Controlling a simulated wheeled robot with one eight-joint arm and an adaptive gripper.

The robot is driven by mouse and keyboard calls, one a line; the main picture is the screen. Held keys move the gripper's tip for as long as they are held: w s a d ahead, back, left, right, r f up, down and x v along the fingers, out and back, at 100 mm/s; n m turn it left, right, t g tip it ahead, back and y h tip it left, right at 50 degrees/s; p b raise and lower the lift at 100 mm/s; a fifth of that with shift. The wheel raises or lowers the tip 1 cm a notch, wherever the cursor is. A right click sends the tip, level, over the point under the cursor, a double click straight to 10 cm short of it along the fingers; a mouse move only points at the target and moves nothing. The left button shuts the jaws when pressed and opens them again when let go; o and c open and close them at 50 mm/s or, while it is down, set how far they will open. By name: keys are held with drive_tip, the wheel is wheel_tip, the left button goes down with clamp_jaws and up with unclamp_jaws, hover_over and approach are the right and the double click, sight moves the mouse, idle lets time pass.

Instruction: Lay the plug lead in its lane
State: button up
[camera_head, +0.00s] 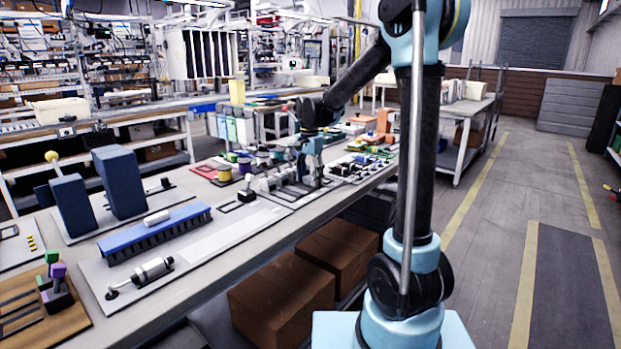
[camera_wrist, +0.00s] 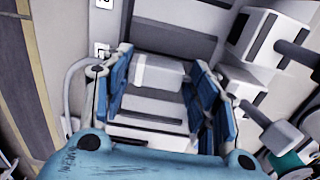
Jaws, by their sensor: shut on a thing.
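In the wrist view my gripper (camera_wrist: 162,78) is shut on a pale block (camera_wrist: 158,70), which looks like the plug of the lead. The two blue finger pads stand on either side of it. A pale curved cord (camera_wrist: 73,88) shows left of the left finger; whether it joins the block is hidden. Below the block is a light surface with dark slots (camera_wrist: 150,122); I cannot tell which is the lane. In the head view my gripper (camera_head: 312,165) points down low over the bench, among small grey fixtures. The plug is too small to make out there.
White blocks with dark cylinders (camera_wrist: 252,38) stand close right of my gripper. A small white plate (camera_wrist: 103,50) lies to the left. On the bench (camera_head: 235,240), a blue comb-like rack (camera_head: 155,232) and dark blue blocks (camera_head: 118,182) stand left. Brown boxes (camera_head: 283,293) sit below.

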drive_tip(key=o, duration=1.1)
wheel_tip(320, 180, up, 12)
drive_tip(key=shift+w+f, duration=0.1)
